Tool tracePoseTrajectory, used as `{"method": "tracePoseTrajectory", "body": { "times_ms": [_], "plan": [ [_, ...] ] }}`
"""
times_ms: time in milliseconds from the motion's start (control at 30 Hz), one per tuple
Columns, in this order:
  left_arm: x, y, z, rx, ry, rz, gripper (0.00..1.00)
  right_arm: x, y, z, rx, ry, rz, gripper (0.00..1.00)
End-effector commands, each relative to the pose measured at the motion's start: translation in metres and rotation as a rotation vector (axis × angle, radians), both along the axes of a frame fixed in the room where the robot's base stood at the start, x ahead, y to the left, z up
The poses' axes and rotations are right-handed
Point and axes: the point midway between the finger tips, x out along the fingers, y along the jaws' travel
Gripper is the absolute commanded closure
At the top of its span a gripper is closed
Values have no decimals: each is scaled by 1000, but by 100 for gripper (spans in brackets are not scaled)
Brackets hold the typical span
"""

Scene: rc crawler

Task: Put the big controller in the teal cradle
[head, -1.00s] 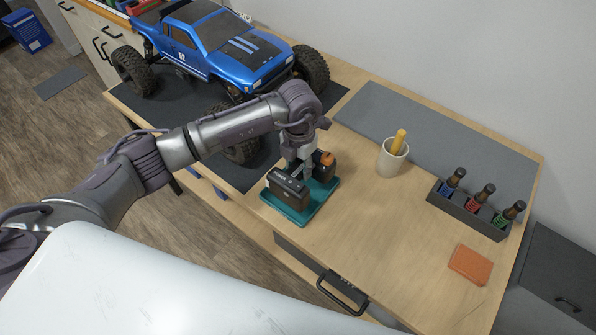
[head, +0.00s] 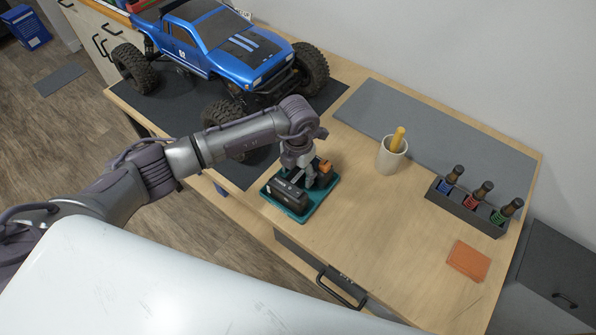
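The teal cradle (head: 312,208) is a shallow tray on the wooden bench, below the blue truck's front. A black, boxy controller (head: 288,198) is at its near left side, low against the tray. Whether it rests fully on the tray floor is hard to tell. A dark piece with an orange part (head: 325,167) is at the cradle's far right side. My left gripper (head: 303,178) points down over the cradle, between these two and very close to the controller's far side. Its fingertips are partly hidden, so its grip is unclear. My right gripper is out of view.
The blue truck (head: 215,45) stands on a dark mat behind my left arm. A cup with a yellow handle (head: 392,155), a rack of several bottles (head: 466,211) and orange pads (head: 468,262) lie to the right. The bench right of the cradle is clear.

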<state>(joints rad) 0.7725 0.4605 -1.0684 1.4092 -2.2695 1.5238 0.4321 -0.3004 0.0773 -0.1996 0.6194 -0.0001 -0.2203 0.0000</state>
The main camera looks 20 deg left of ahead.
Motion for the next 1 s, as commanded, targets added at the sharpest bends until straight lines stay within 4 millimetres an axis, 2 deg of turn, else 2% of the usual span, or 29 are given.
{"method": "tracePoseTrajectory", "body": {
  "times_ms": [200, 367, 800, 1000],
  "plan": [
    [0, 0, 1, 0, 0, 0, 34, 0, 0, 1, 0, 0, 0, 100],
    [1, 0, 12, 0, -4, 0, 34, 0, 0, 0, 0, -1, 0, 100],
    [1, 0, 99, 1, -4, -1, 34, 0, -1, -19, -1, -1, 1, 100],
    [0, 0, 120, 1, -1, 0, 34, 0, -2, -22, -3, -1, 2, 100]
  ]
}}
